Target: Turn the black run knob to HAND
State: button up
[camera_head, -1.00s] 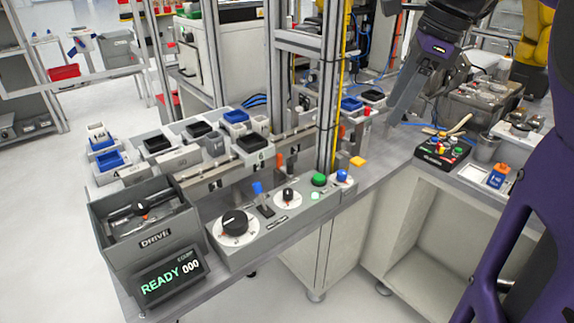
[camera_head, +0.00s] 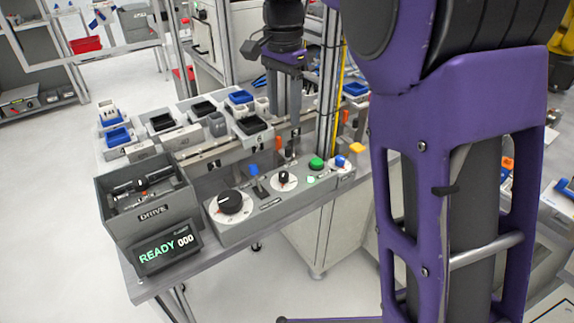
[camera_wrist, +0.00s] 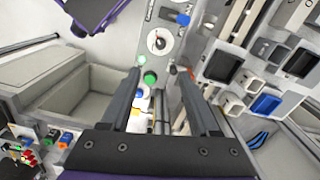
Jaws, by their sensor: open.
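A grey control panel (camera_head: 245,226) stands along the bench front. It carries a small black knob (camera_head: 283,177) on a white dial and a larger black knob (camera_head: 231,201) on a bigger white dial. Their lettering is too small to read, so I cannot confirm which is the run knob or its setting. The small knob also shows in the wrist view (camera_wrist: 159,42), beyond my fingertips. My gripper (camera_head: 287,118) hangs fingers down, above and behind the panel. It is open and empty; in the wrist view (camera_wrist: 158,72) a green button (camera_wrist: 150,78) appears between its fingers.
A blue-tipped lever (camera_head: 253,170) stands between the knobs. A green button (camera_head: 316,162) and a blue knob (camera_head: 341,160) lie to the right. A grey DRIVE box (camera_head: 150,210) and READY display (camera_head: 166,249) are left. Trays and an upright post (camera_head: 328,90) stand behind.

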aim_at(284, 174)
notch_tip(284, 174, down, 17)
jog(key=b, duration=0.2)
jog(key=shift+a+r+b, duration=0.1)
jog(key=shift+r+b, duration=0.1)
jog(key=shift+b, duration=0.15)
jog(key=shift+c, duration=0.2)
grip_shut()
